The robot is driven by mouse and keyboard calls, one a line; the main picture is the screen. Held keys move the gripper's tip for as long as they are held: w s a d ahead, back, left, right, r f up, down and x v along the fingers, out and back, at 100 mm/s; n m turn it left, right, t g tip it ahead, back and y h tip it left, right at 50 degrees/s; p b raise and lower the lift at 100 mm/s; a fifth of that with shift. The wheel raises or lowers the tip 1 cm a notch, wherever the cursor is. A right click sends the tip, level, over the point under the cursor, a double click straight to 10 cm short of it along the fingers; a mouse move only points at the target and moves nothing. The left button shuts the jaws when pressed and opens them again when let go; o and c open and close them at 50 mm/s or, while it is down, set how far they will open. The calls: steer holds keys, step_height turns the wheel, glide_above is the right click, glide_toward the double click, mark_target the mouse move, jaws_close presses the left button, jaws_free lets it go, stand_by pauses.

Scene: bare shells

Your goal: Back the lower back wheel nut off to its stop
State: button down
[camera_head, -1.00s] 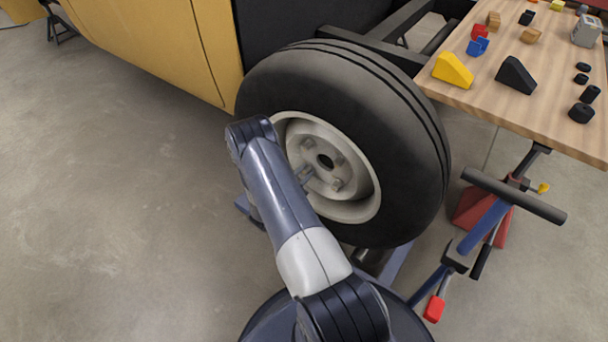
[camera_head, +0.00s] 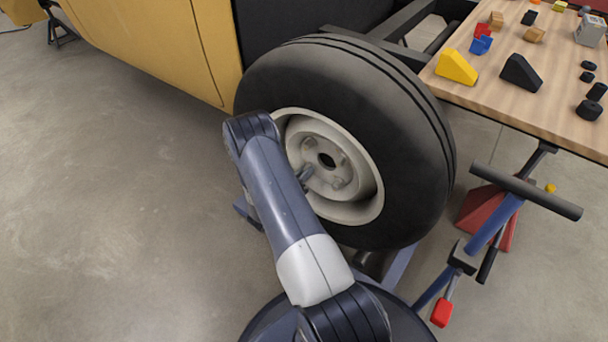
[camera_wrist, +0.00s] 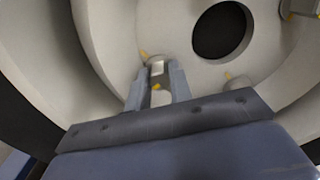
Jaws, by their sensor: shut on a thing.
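The pale wheel (camera_head: 352,209) with its black tyre (camera_head: 420,150) stands upright in front of me. In the wrist view my gripper (camera_wrist: 160,72) is shut on a light grey wheel nut (camera_wrist: 157,68), one finger on each side of it. Yellow marks show beside the nut and between the fingers. In the head view my gripper (camera_head: 305,173) is at the near left side of the hub, and it hides the held nut there. Another nut (camera_wrist: 238,83) shows to the right in the wrist view, and one more (camera_wrist: 301,8) at the upper right. I cannot tell how far the held nut is unscrewed.
The dark hub hole (camera_wrist: 221,31) is right of my fingers. The wheel rim curves close around my gripper. A wooden table (camera_head: 560,105) with blocks stands at the right, above a blue stand with a black bar (camera_head: 525,190). Open floor (camera_head: 100,200) lies to the left.

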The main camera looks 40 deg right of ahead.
steer(key=n, duration=0.6)
steer(key=shift+f, duration=0.1)
stand_by(0.5)
steer(key=c, duration=1.3)
jaws_free()
steer(key=shift+o, duration=0.2)
steer(key=p+v, duration=0.2)
steer(key=v, duration=0.9)
steer(key=shift+d, duration=0.15)
